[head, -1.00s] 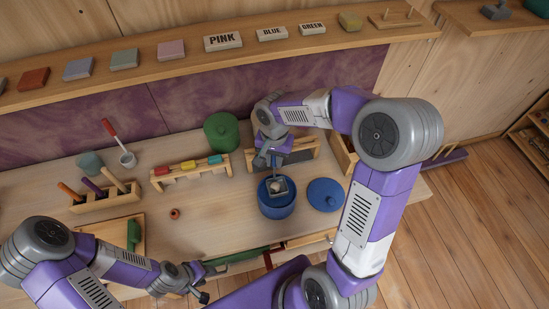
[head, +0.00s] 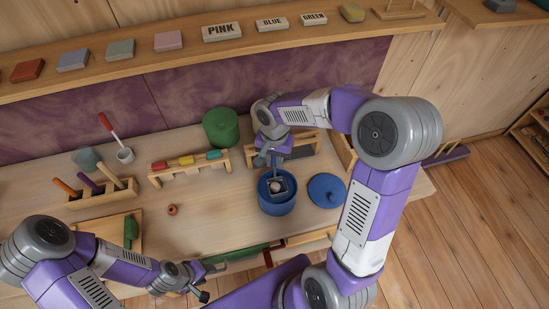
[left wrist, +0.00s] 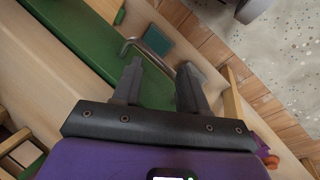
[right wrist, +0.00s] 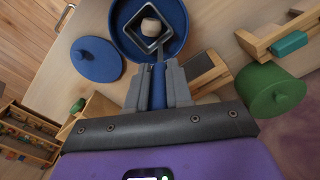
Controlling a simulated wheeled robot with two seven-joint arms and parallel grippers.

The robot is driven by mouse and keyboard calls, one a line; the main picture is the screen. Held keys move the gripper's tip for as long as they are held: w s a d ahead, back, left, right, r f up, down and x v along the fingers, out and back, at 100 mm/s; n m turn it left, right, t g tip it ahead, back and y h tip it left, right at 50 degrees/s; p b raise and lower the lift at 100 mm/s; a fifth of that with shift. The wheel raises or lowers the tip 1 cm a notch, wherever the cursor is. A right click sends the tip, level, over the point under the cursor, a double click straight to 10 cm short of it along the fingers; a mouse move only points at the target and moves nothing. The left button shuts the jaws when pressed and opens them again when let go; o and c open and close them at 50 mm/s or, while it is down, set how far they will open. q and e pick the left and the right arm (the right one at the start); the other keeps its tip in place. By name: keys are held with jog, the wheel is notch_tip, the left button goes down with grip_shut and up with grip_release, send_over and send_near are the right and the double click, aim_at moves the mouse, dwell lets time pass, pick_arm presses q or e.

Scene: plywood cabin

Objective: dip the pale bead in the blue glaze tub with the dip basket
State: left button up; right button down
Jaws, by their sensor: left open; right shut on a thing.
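The blue glaze tub (head: 277,207) stands open on the workbench, and its blue lid (head: 326,190) lies to its right. My right gripper (head: 270,160) is shut on the handle of the dip basket (right wrist: 158,85). The square grey basket with the pale bead (right wrist: 150,27) in it is over the tub's mouth in the right wrist view; the tub's rim (right wrist: 183,45) surrounds it there. I cannot tell how deep the basket sits. My left gripper (left wrist: 158,78) is open and empty near the bench's front edge, above a green surface with a bent metal handle.
A green lidded tub (head: 221,127) stands at the back. A rack with coloured pieces (head: 188,168), a tool holder (head: 102,194) and a small reddish-brown bead (head: 172,210) are to the left. The bench between that bead and the blue tub is clear.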

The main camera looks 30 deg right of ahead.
aim_at(275, 166)
jog(key=shift+f+b, duration=1.45)
jog(key=shift+f, duration=0.35)
jog(key=shift+s+a, duration=0.1)
jog(key=shift+s, duration=0.1)
dwell(0.5)
jog(key=shift+w+d+r+p, duration=0.1)
jog(key=shift+w+r+p, duration=0.05)
jog(key=shift+r+p, duration=0.35)
jog(key=shift+w+d+r+p, duration=0.15)
jog(key=shift+r+p, duration=0.2)
jog(key=shift+r, duration=0.2)
jog(key=shift+a+r+p, duration=0.1)
jog(key=shift+r+p, duration=0.3)
jog(key=shift+r, duration=0.2)
jog(key=shift+r+p, duration=1)
jog(key=shift+r, duration=0.3)
